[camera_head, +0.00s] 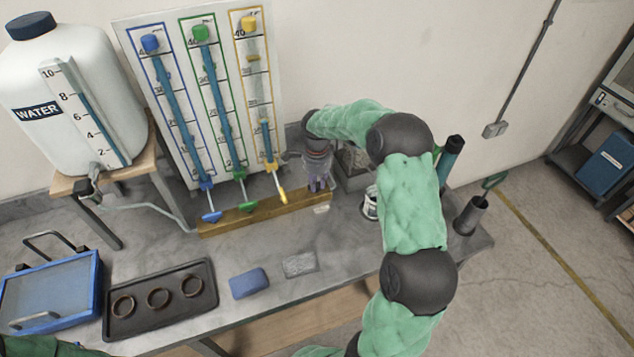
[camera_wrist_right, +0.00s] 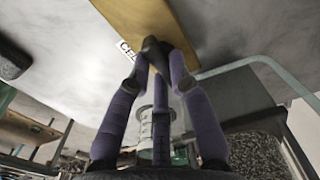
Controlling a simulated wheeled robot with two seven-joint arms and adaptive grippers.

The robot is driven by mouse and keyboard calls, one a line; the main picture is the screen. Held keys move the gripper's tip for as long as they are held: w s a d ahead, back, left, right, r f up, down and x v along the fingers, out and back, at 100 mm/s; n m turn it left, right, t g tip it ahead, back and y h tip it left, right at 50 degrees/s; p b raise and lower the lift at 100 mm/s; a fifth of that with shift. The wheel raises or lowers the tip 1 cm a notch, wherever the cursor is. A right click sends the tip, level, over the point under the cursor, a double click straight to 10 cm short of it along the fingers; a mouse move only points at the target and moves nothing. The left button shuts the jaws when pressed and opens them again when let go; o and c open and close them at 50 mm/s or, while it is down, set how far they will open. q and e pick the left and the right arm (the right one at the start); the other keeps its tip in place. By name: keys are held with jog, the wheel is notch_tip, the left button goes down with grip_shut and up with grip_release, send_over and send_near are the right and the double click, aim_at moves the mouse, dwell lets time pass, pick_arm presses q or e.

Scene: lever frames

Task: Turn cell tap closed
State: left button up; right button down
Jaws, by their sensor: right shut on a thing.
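My right gripper (camera_head: 318,186) reaches down at the right end of the wooden strip (camera_head: 225,223). In the right wrist view its purple fingers (camera_wrist_right: 156,75) are closed around a dark lever, the cell tap (camera_wrist_right: 153,47), at the wooden strip's edge. A white label (camera_wrist_right: 125,49), partly hidden and reading "CE…", lies beside it; the label also shows in the head view (camera_head: 321,209). In the head view the gripper hides the tap, so its angle is hard to tell there. My left gripper is out of view.
Blue (camera_head: 211,216), green (camera_head: 247,205) and yellow (camera_head: 282,196) levers stand left of my gripper below the gauge board (camera_head: 178,125). A white can (camera_head: 370,203) is close to my right arm. A blue sponge (camera_head: 249,283) and a ring tray (camera_head: 160,325) lie nearer the front.

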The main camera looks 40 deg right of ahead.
aim_at(317, 184)
dwell(0.4)
jog(key=c, duration=1.1)
grip_release()
notch_tip(317, 184, up, 12)
jog(key=shift+r, duration=0.1)
